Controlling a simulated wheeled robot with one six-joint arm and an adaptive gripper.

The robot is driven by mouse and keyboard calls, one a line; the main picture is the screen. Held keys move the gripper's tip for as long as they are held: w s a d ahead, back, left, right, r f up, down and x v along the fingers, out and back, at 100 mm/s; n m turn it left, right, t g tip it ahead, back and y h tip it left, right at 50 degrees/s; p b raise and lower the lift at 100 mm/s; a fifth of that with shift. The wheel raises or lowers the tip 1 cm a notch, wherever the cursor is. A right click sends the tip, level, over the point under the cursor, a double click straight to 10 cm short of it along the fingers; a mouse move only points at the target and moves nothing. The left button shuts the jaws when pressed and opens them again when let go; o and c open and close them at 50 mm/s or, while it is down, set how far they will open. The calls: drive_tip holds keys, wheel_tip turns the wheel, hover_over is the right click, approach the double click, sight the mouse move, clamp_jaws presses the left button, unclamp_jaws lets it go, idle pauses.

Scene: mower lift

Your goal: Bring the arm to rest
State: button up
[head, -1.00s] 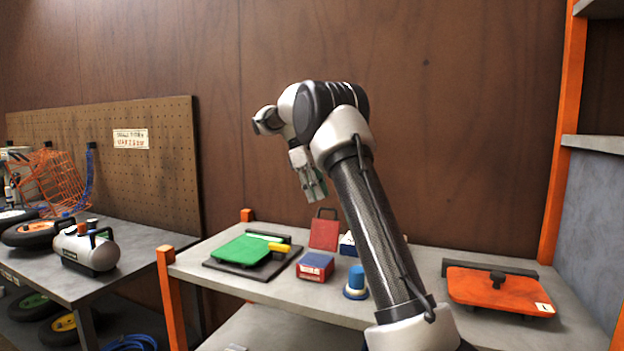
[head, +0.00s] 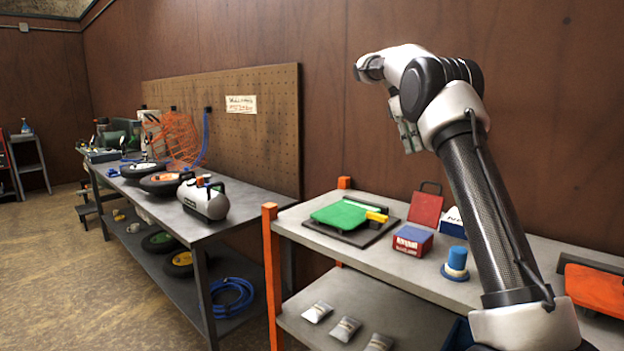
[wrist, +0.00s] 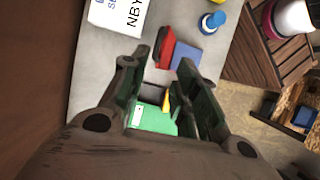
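My gripper (head: 410,138) hangs below the bent wrist of my raised arm, above the shelf with the green and red things, in the head view. In the wrist view my gripper (wrist: 158,64) has its two dark fingers well apart, with nothing held between them. Past the fingers I see the shelf top (wrist: 88,70) with a green piece (wrist: 153,119), a red case (wrist: 168,50) and a white box (wrist: 117,14). The fingers look clear of them all.
The orange-posted shelf (head: 300,238) holds the green piece on a dark mat, a red-and-blue box (head: 412,240), a blue-capped item (head: 456,260) and an orange cover (head: 596,292). Left is a bench (head: 200,232) with wheels and a tank (head: 204,200). Open floor lies far left.

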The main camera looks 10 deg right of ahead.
drive_tip(key=s+a+r+m+t+y, duration=0.1)
drive_tip(key=s+a+r+m+t, duration=0.1)
drive_tip(key=s, duration=0.7)
drive_tip(key=s+a+r+m+t, duration=0.1)
drive_tip(key=s+a+r+t, duration=0.15)
drive_tip(key=s, duration=0.55)
drive_tip(key=s+a+f+m+t, duration=0.1)
drive_tip(key=s+a+f+m, duration=0.1)
drive_tip(key=s+f, duration=0.5)
drive_tip(key=s+a+f+m+t+y, duration=0.1)
drive_tip(key=s+a+f+m+t, duration=0.1)
drive_tip(key=s+f, duration=0.6)
drive_tip(key=s, duration=0.6)
drive_tip(key=shift+a+m+y, duration=0.25)
drive_tip(key=shift+m+y, duration=0.05)
